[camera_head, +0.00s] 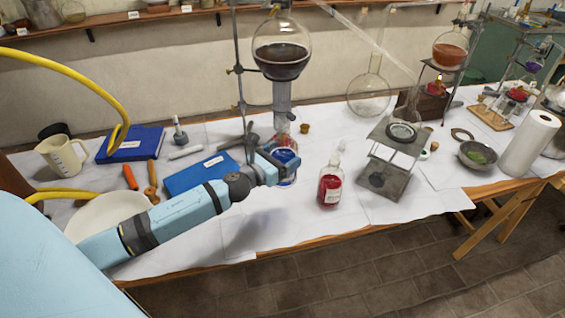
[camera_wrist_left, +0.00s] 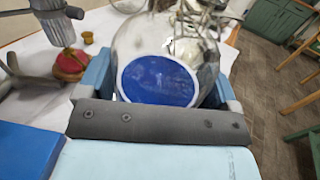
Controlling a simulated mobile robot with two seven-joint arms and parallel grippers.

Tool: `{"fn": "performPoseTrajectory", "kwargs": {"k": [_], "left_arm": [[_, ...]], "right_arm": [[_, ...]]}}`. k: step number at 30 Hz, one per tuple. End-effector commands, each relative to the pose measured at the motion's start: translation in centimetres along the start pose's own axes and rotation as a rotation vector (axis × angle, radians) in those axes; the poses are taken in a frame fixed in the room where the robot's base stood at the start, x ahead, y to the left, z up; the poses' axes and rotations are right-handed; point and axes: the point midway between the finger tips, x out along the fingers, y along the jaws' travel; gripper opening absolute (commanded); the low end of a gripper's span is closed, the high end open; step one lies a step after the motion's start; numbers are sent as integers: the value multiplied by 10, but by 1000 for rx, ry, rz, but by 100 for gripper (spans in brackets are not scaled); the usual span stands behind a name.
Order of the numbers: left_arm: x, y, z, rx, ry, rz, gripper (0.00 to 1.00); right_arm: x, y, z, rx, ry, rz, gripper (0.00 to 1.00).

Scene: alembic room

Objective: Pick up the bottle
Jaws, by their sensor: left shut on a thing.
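My left gripper (camera_head: 284,170) reaches over the front middle of the table and is shut on a clear glass bottle with blue liquid (camera_head: 286,157). In the left wrist view the bottle (camera_wrist_left: 160,80) sits between the two light-blue fingers, its round glass body rising beyond them. My wrist hides part of it in the head view, and I cannot tell whether its base touches the table. A second bottle, with red liquid and a pale label (camera_head: 331,184), stands upright to the right of the gripper, apart from it. My right gripper is not in view.
A stand holds a large flask of dark liquid (camera_head: 282,52) just behind the gripper. A metal stand (camera_head: 385,180) is to the right. Blue books (camera_head: 200,172), a white bowl (camera_head: 95,215) and a beaker (camera_head: 62,155) lie left. The cloth in front of the red bottle is clear.

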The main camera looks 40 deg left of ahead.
Motion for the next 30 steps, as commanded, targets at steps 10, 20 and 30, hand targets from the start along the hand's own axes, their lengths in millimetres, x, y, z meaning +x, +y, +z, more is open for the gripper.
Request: {"fn": "performPoseTrajectory", "kwargs": {"k": [10, 20, 30], "left_arm": [[1, 0, 34, 1, -4, -2, 35], [0, 0, 48, 1, -4, -1, 35], [0, 0, 51, 0, -3, 0, 35]], "right_arm": [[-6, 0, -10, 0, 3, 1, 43], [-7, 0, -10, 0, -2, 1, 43], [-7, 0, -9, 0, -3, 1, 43]]}}
